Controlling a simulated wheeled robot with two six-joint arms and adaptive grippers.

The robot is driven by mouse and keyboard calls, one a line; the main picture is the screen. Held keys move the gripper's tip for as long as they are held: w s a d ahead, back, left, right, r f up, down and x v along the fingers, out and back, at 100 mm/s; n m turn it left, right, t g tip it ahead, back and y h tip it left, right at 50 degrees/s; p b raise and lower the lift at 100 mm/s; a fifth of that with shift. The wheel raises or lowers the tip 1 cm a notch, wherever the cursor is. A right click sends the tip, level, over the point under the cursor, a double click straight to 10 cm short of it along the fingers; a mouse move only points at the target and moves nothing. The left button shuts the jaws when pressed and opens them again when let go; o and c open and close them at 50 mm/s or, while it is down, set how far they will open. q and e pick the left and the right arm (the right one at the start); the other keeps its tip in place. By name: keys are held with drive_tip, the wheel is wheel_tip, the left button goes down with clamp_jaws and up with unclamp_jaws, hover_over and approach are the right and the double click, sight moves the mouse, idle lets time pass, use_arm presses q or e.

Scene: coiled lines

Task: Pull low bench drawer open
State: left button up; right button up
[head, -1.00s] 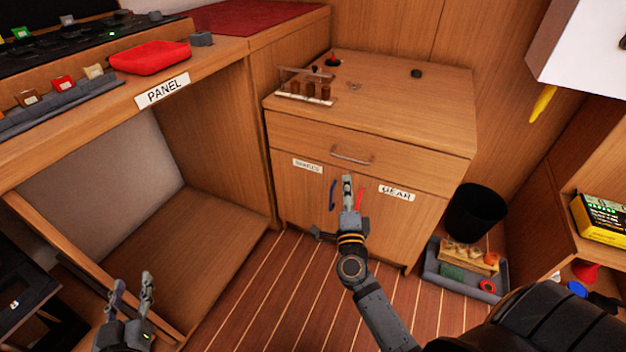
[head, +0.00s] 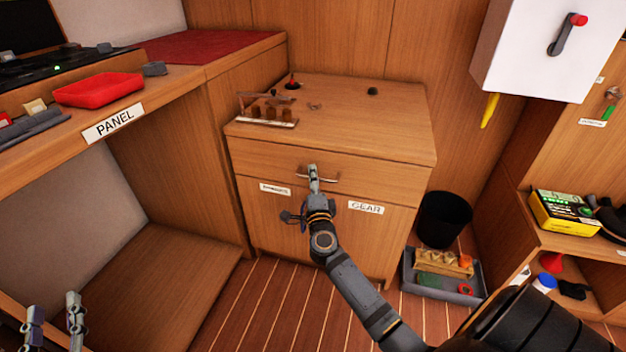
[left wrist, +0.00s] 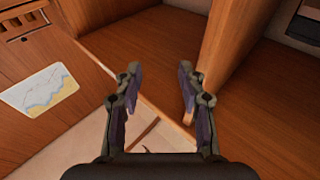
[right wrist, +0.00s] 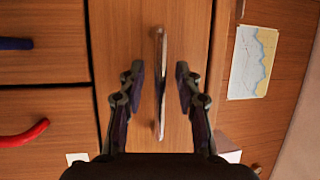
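The wooden bench drawer (head: 385,184) is shut, its front flush under the low bench top (head: 370,120). Its silver bar handle (head: 331,179) shows in the head view, partly behind my right gripper (head: 313,172). In the right wrist view the handle (right wrist: 160,85) runs upright between the two open fingers of my right gripper (right wrist: 160,76), with a gap visible on each side. My left gripper (head: 55,308) is at the lower left of the head view, away from the drawer. The left wrist view shows it (left wrist: 158,78) open and empty.
Below the drawer are two doors, one labelled GEAR (head: 366,208); red (right wrist: 22,133) and blue (right wrist: 15,43) door handles show. A rack (head: 268,113) stands on the bench top. A black bin (head: 443,218) and grey tray (head: 440,284) stand right. Floor in front is clear.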

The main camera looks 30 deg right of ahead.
drive_tip(key=shift+c, duration=0.3)
clamp_jaws()
idle(0.3)
